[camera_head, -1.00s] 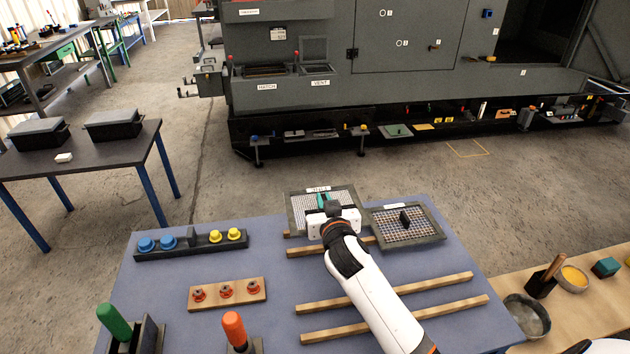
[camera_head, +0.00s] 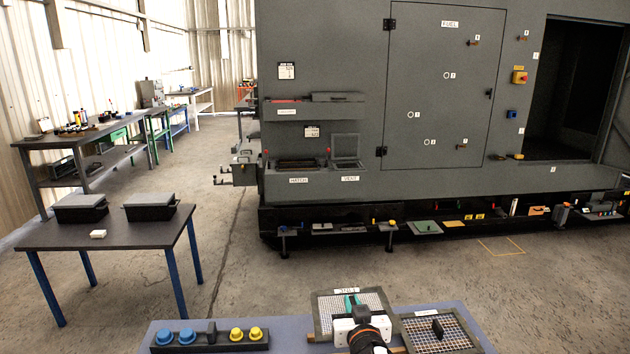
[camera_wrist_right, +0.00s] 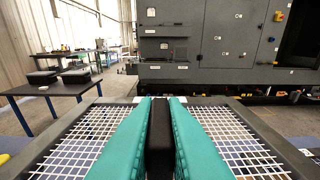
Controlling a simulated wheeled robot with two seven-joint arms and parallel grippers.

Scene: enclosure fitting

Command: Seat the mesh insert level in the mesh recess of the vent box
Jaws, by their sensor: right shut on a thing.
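The mesh insert is a dark square frame with a light wire grid; it shows at the bottom of the head view (camera_head: 322,317). My right gripper (camera_head: 353,302) has teal fingers closed on its black upright handle, which stands between them in the right wrist view (camera_wrist_right: 159,135). The insert looks level, at or just above the wooden slats on the blue table. The vent box (camera_head: 346,162), labelled VENT, is on the grey machine's ledge beyond the floor gap, its lid raised. The inside of its recess is too small to make out. My left gripper is out of view.
A second framed mesh (camera_head: 462,342) with a black handle lies just right of the held one. A block with blue and yellow knobs (camera_head: 210,346) is at the table's left. The hatch box (camera_head: 296,164) adjoins the vent box. Open floor separates table and machine.

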